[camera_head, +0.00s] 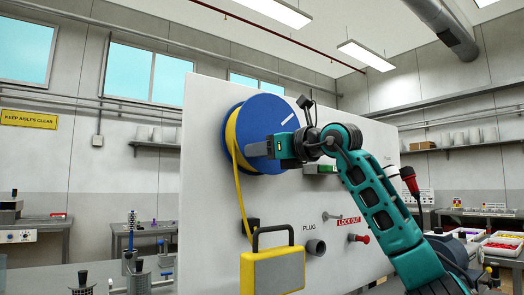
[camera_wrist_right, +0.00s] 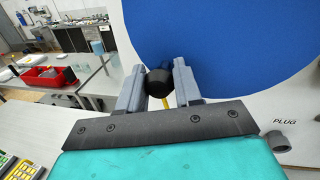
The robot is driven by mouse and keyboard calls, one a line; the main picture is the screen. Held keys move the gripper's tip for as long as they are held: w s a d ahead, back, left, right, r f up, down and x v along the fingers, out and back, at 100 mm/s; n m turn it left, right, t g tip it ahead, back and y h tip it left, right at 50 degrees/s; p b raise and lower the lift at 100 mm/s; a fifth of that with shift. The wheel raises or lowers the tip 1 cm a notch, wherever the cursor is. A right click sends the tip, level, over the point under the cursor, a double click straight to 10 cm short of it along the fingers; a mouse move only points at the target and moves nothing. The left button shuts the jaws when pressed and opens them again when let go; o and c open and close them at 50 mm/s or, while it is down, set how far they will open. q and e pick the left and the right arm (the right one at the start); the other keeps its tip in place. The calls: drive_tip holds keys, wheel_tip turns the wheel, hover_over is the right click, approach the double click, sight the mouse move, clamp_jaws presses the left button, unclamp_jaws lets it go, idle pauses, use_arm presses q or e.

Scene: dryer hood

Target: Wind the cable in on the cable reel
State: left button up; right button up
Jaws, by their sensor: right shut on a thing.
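The cable reel (camera_head: 262,112) is a blue disc with yellow cable wound behind it, mounted on a white upright panel. A yellow cable (camera_head: 239,195) hangs from its left side down towards a yellow case with a black handle (camera_head: 275,272). My right gripper (camera_head: 274,148) is at the lower part of the reel's face. In the right wrist view, its two grey fingers (camera_wrist_right: 158,88) are shut on a black knob (camera_wrist_right: 157,81) in front of the blue disc (camera_wrist_right: 225,45). In the head view the fingers hide the knob. My left gripper is in neither view.
The white panel (camera_head: 205,190) also carries a grey plug socket (camera_head: 315,247), a red-tipped lever (camera_head: 358,238) and a lock-out label (camera_head: 348,221). Benches stand on both sides. A red tray (camera_wrist_right: 48,76) lies on the bench at left in the wrist view.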

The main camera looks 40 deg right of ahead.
sight(244, 126)
clamp_jaws()
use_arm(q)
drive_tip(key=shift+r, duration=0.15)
use_arm(e)
drive_tip(key=shift+a+r, duration=0.1)
drive_tip(key=shift+a+r+m+p, duration=0.45)
drive_tip(key=shift+r+m+p, duration=0.2)
drive_tip(key=shift+m, duration=0.55)
drive_tip(key=shift+w+a+r+m+t+p, duration=0.15)
drive_tip(key=shift+r+m+t, duration=0.1)
drive_tip(key=shift+r+m, duration=0.3)
drive_tip(key=shift+s+a+r+m+t+p, duration=0.15)
drive_tip(key=shift+r+m+t, duration=0.15)
drive_tip(key=shift+m, duration=0.35)
drive_tip(key=m, duration=0.1)
drive_tip(key=r+m, duration=0.1)
drive_tip(key=shift+w+a+r+m+h+p, duration=0.1)
drive_tip(key=shift+r+m+h+p, duration=0.15)
drive_tip(key=shift+m+h+p, duration=0.1)
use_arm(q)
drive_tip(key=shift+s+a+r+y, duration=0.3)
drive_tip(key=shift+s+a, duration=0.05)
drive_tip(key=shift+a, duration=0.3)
use_arm(e)
drive_tip(key=shift+r+m, duration=0.3)
drive_tip(key=shift+m, duration=0.15)
drive_tip(key=shift+r+t, duration=0.1)
drive_tip(key=shift+t, duration=0.15)
